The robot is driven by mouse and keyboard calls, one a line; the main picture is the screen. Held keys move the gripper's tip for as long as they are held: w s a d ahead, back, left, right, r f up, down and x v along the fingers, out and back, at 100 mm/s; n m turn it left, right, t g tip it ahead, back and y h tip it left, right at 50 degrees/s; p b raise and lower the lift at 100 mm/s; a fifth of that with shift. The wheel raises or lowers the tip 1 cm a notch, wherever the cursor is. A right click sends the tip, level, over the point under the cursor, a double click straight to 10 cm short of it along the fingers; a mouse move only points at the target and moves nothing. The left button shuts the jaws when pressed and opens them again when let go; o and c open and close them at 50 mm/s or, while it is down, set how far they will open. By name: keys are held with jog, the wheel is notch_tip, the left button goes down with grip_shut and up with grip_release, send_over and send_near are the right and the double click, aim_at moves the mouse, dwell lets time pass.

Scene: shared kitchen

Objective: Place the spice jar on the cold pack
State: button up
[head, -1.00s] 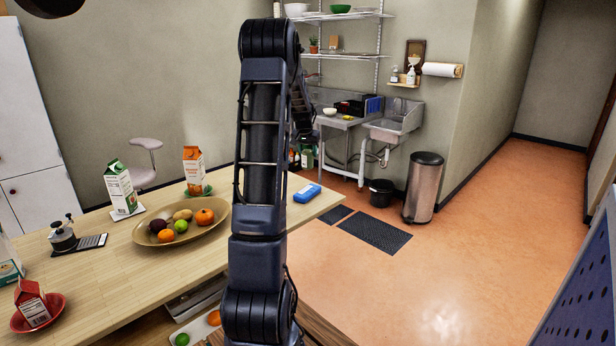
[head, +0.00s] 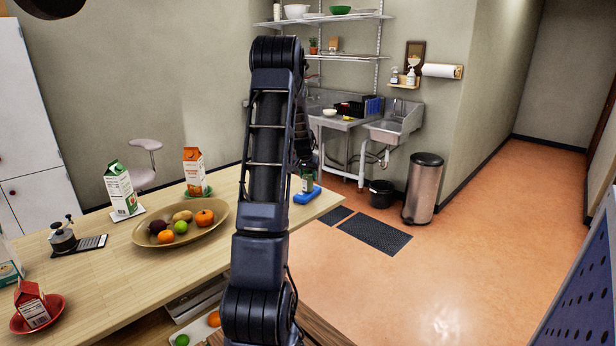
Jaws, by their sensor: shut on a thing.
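The cold pack (head: 306,196) is a blue slab lying flat near the right end of the wooden table, just right of my arm. The spice jar (head: 308,181) is small, with a greenish body and a pale label. It is upright at the cold pack, low over it or touching it; I cannot tell which. My gripper (head: 307,168) is shut on the jar from above. My arm hides part of the gripper and the left side of this spot.
A wide fruit bowl (head: 140,236) stands left of my arm. An orange-topped carton (head: 194,170) and a green-topped carton (head: 120,188) stand behind it. The table's right edge is close beyond the cold pack. A trash can (head: 423,188) stands on the floor.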

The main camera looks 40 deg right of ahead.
jog(key=shift+f, duration=0.1)
jog(key=o, duration=1.1)
jog(key=v, duration=1.2)
jog(key=a+r+n+t+y, duration=0.1)
jog(key=a+r+n, duration=0.35)
jog(key=a, duration=1.15)
jog(key=a+r+n+t, duration=0.1)
jog(key=a+r, duration=0.6)
jog(key=a, duration=0.9)
jog(key=s+a+n+y, duration=0.1)
jog(key=s+a+n, duration=0.2)
jog(key=s+a, duration=0.6)
jog(key=s+a+n+y, duration=0.2)
jog(key=s+a+n, duration=0.2)
jog(key=s+a, duration=0.6)
jog(key=a+f, duration=0.1)
jog(key=a, duration=0.4)
jog(key=shift+s+t, duration=0.25)
jog(key=shift+t, duration=0.05)
